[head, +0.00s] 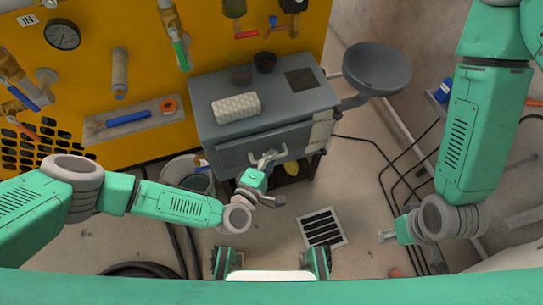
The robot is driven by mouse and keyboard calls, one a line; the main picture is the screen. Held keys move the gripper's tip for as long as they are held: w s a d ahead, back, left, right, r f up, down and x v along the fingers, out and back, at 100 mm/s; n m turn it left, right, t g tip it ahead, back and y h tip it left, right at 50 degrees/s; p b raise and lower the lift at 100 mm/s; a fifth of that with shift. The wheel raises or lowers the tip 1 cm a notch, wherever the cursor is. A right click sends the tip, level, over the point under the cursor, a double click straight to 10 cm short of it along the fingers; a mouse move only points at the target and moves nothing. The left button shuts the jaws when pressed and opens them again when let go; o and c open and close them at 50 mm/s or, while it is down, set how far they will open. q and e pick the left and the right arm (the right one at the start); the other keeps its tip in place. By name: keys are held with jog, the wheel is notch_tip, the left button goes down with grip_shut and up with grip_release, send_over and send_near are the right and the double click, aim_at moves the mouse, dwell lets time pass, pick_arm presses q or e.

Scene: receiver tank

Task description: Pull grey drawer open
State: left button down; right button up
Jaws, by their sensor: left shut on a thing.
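The grey drawer (240,151) is in the front of a grey cabinet (205,95) near the middle of the head view. My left gripper (264,160) is at the drawer's front, shut on what looks like its handle. The gripper hides most of the handle. The drawer front looks about flush with the cabinet; I cannot tell if there is a small gap. My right gripper (386,236) hangs low at the right, over the floor and away from the cabinet. Its fingers are too small to read.
A bucket (187,173) stands left of the cabinet. A floor drain (321,228) lies in front; black cables (392,185) run at right.

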pick_arm(q)
jog(key=s+d, duration=0.2)
jog(key=s, duration=0.5)
jog(key=s+d, duration=0.2)
jog(key=s, duration=0.6)
jog(key=shift+s+d+f, duration=0.15)
jog(key=shift+d+f, duration=0.05)
jog(key=shift+d, duration=0.15)
jog(key=c, duration=1.6)
grip_release()
jog(key=shift+r, duration=0.1)
